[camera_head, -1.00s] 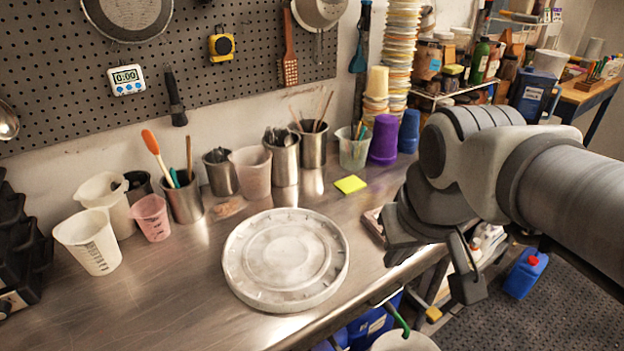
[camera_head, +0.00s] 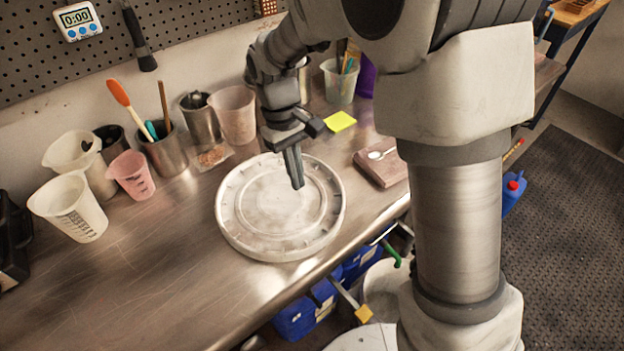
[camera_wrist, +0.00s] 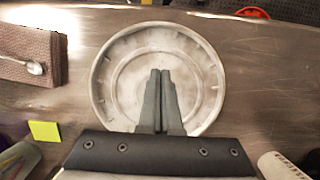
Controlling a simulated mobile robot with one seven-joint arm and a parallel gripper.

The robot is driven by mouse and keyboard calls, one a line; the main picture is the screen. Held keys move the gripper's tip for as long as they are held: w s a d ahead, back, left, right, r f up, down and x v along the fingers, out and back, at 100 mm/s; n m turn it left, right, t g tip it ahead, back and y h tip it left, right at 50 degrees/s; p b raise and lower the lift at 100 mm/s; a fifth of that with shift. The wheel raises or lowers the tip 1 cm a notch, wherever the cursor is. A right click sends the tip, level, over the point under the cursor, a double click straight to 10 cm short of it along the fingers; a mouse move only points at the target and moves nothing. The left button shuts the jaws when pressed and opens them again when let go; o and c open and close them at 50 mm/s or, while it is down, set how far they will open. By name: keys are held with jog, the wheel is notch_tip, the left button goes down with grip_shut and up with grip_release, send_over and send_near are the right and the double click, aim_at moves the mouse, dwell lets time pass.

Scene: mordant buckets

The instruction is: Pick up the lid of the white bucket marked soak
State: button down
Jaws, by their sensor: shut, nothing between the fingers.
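A round white lid (camera_head: 250,222) lies flat on the steel bench near its front edge. It has a raised rim and a ringed, smudged top. It also fills the middle of the wrist view (camera_wrist: 128,85). My gripper (camera_head: 297,186) points down over the right part of the lid in the head view, its fingers together and empty. In the wrist view the closed fingertips (camera_wrist: 160,72) lie over the lid's centre. I cannot tell whether they touch it. A whitish bucket (camera_head: 382,287) stands below the bench edge, partly hidden by my arm; no soak marking is readable.
A brown folded cloth (camera_head: 372,168) with a spoon lies right of the lid. A yellow sticky pad (camera_head: 340,121) is behind it. Plastic beakers (camera_head: 72,208) and metal cups (camera_head: 168,152) line the back wall. The bench's front left is clear.

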aim_at(317, 239)
jog(key=x, duration=1)
jog(key=shift+a+f+b, duration=0.15)
jog(key=shift+a+b, duration=0.2)
jog(key=shift+s+d+f, duration=0.2)
jog(key=shift+s+d, duration=0.75)
jog(key=shift+s, duration=0.2)
jog(key=shift+s+d, duration=0.35)
jog(key=shift+s, duration=0.1)
